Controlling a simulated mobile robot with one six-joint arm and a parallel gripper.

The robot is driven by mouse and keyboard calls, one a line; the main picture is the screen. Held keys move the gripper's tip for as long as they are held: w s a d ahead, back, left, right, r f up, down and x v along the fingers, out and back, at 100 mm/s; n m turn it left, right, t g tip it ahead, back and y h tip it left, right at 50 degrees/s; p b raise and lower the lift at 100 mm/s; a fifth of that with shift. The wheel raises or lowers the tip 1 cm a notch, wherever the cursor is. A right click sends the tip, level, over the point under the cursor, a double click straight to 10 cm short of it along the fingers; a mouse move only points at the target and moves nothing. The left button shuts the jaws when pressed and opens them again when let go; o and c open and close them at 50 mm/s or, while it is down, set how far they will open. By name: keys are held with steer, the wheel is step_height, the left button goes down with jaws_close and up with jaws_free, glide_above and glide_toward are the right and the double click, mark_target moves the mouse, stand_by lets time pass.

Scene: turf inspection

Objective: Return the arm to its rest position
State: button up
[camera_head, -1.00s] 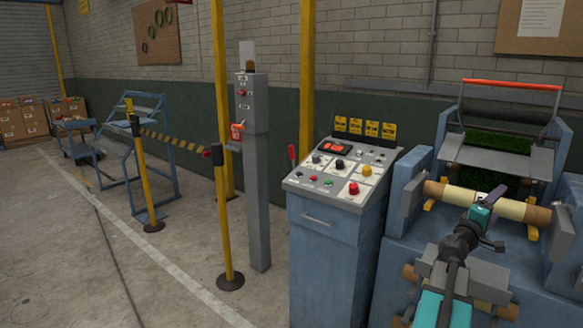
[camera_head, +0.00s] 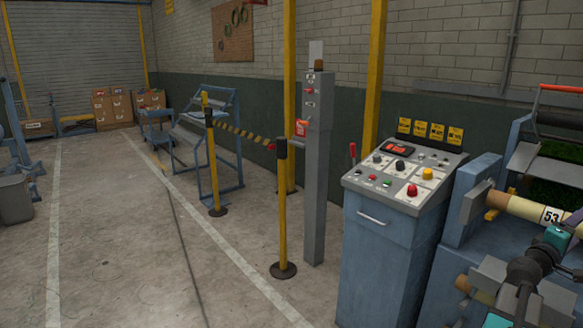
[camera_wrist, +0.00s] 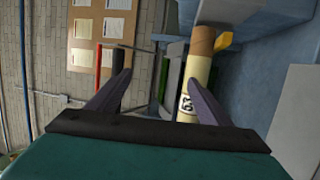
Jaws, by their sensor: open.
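My gripper (camera_wrist: 160,92) is open, with its two dark fingers spread apart and nothing between them touching either finger. In the head view, my arm comes up from the bottom right and its teal wrist part (camera_head: 556,238) is near the right edge, where the fingertips are mostly cut off. The cream roller (camera_head: 522,208) with a "53" label lies across the blue machine just behind my wrist. The roller also shows in the wrist view (camera_wrist: 198,75), partly hidden by the right finger.
The blue machine (camera_head: 450,225) is close beside my arm. A control console (camera_head: 380,240), a grey post (camera_head: 318,170) and yellow barrier posts (camera_head: 283,210) stand to the left. The concrete floor (camera_head: 120,240) further left is open. A grey bin (camera_head: 15,200) stands at the left edge.

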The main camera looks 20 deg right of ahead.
steer(key=w+a+f+n+t+y+p, duration=0.1)
steer(key=w+a+f+n+t+y, duration=0.15)
steer(key=w+a+f, duration=0.8)
steer(key=w+a+f+n+t+y+p, duration=0.1)
steer(key=w+a+f+n+t+y, duration=0.15)
steer(key=w+a+f, duration=0.7)
steer(key=w+a+f+m+y, duration=0.1)
steer(key=w+a+f+y, duration=0.1)
steer(key=w+a+f, duration=0.5)
steer(key=w+a+f+y, duration=0.2)
steer(key=a+f, duration=0.7)
steer(key=f, duration=0.2)
steer(key=s+a+f+g+y+p, duration=0.1)
steer(key=s+a+f+g, duration=0.1)
steer(key=s+a+f, duration=0.35)
steer(key=s+a+f+m+g+y, duration=0.1)
steer(key=s+a+f+y, duration=0.15)
steer(key=a+f, duration=0.6)
steer(key=s+a+f+g+y+p, duration=0.1)
steer(key=s+a+f+g, duration=0.1)
steer(key=s+a+f, duration=0.4)
steer(key=s+a+f+m+g+y, duration=0.1)
steer(key=s+a+f+g+y, duration=0.2)
steer(key=s+a, duration=0.6)
steer(key=s+a+f+m+g+y, duration=0.2)
steer(key=s+a+f+g+y, duration=0.1)
steer(key=s+a, duration=0.7)
steer(key=shift+s+a+f+g+p, duration=0.3)
steer(key=shift+s+g, duration=0.5)
steer(key=shift+s, duration=0.35)
